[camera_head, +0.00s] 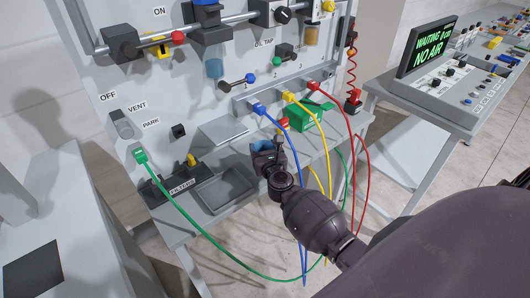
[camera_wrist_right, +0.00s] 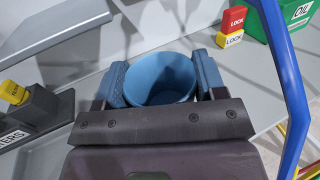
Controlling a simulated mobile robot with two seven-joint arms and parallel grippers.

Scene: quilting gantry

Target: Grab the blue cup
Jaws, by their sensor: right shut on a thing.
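The blue cup (camera_wrist_right: 161,79) sits between the two blue finger pads of my right gripper (camera_wrist_right: 164,85) in the right wrist view. The pads touch its left and right sides, and its open top faces the camera. In the head view my right gripper (camera_head: 267,155) is over the grey bench shelf, and the cup is mostly hidden by the gripper there. I cannot tell whether the cup rests on the shelf or is lifted. My left gripper does not show in either view.
A blue hose (camera_head: 276,128) passes close to the right of my gripper, with yellow (camera_head: 318,133) and red (camera_head: 350,128) hoses beyond. A green oil box (camera_head: 306,122) stands behind. A grey tray (camera_head: 224,188) and the filters holder (camera_head: 178,184) are to the left.

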